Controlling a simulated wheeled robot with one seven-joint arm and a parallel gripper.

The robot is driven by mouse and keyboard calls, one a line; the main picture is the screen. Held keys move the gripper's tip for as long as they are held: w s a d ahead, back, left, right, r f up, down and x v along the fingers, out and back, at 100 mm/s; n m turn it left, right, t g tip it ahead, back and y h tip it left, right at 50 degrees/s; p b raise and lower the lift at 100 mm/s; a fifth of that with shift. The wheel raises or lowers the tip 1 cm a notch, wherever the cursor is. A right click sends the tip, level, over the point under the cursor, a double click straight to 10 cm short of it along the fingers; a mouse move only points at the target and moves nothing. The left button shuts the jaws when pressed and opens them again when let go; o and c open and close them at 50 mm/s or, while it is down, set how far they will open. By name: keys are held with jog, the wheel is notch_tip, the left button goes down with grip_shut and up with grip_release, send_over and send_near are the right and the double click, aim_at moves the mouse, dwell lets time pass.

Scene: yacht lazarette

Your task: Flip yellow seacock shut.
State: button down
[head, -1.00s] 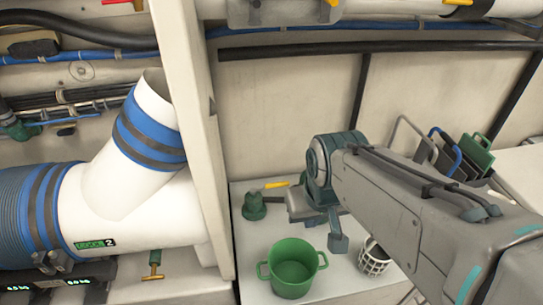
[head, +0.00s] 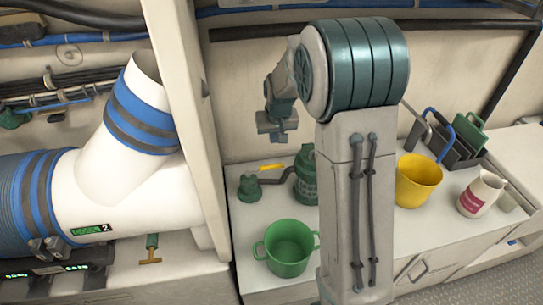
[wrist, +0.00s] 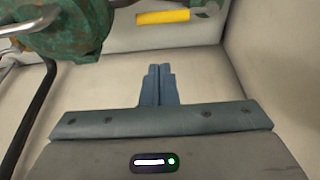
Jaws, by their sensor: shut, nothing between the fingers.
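The seacock has a green, rust-stained body (head: 250,187) on the white bench top, left of centre in the head view. Its yellow lever (head: 271,167) lies roughly level, pointing right. In the wrist view the green body (wrist: 75,28) fills the upper left and the yellow lever (wrist: 163,17) lies crosswise at the top. My gripper (head: 278,138) hangs above and behind the lever in the head view, apart from it. In the wrist view my gripper (wrist: 158,72) has its blue-grey fingers together, empty, below the lever in the picture.
A green strainer (head: 305,178) stands right of the seacock, joined by a dark pipe. A green two-handled pot (head: 289,248) stands in front. A yellow bucket (head: 418,181) and a white jug (head: 481,194) stand right. A pale partition (head: 188,120) rises at left. My arm hides the bench's middle.

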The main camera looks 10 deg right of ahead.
jog(key=shift+w+f, duration=1.2)
jog(key=shift+w, duration=0.05)
notch_tip(320, 180, down, 9)
jog(key=p, duration=0.2)
jog(key=shift+s+r, duration=0.15)
jog(key=shift+s, duration=0.25)
jog(key=shift+s, duration=0.15)
